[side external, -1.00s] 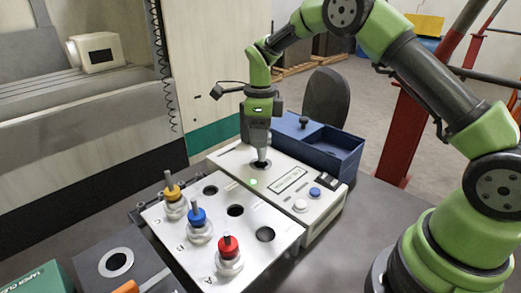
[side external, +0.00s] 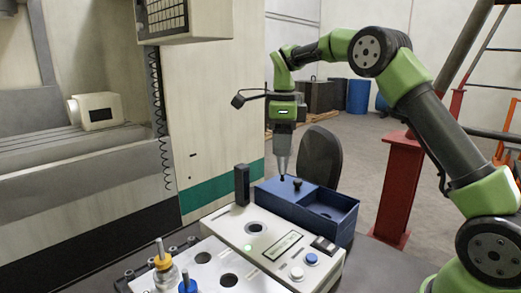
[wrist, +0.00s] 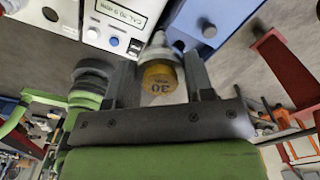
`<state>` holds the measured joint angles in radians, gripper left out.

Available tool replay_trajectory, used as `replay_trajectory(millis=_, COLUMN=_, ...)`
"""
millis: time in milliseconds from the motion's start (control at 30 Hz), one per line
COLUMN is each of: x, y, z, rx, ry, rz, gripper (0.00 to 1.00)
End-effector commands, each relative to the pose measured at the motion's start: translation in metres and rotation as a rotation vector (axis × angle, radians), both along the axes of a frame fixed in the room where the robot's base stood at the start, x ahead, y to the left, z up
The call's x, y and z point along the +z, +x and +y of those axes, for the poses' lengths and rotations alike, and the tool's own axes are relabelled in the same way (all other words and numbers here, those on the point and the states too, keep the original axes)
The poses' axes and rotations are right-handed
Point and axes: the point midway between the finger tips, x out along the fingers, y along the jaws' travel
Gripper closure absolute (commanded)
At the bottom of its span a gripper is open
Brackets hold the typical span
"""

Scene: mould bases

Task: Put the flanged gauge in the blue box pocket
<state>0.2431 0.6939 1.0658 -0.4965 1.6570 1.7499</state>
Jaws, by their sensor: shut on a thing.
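My gripper (side external: 284,128) is shut on a pale tapered piece, the flanged gauge (side external: 282,165), and holds it tip down above the left part of the blue box (side external: 306,221). In the wrist view the flanged gauge (wrist: 160,78) has a yellow end marked 30 and sits between the two dark fingers. Its narrow tip points away from the camera. The blue box also shows in the wrist view (wrist: 232,14). The gauge's tip looks apart from the box.
A black knob (side external: 298,184) stands on the blue box close to the held tip. A white gauge unit (side external: 235,228) with a dark upright block (side external: 242,185) stands left of the box. Yellow (side external: 163,262) and blue (side external: 188,286) topped holders stand in the plate in front.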

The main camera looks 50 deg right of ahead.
Motion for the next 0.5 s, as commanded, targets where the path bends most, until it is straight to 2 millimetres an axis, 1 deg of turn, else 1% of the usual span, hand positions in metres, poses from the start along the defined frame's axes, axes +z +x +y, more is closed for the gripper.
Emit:
replay_trajectory(millis=33, x=0.001, y=-0.007, z=-0.013, rx=-0.008, ry=0.001, rz=0.0, gripper=0.94)
replay_trajectory(millis=200, x=0.001, y=-0.034, z=-0.049, rx=-0.009, ry=0.005, rz=-0.002, gripper=0.94)
replay_trajectory(millis=400, x=0.0, y=-0.066, z=-0.082, rx=-0.009, ry=0.009, rz=-0.007, gripper=0.94)
replay_trajectory(millis=467, x=-0.001, y=-0.075, z=-0.089, rx=-0.009, ry=0.011, rz=-0.008, gripper=0.94)
replay_trajectory(millis=500, x=-0.006, y=-0.076, z=-0.09, rx=-0.004, ry=0.012, rz=-0.005, gripper=0.94)
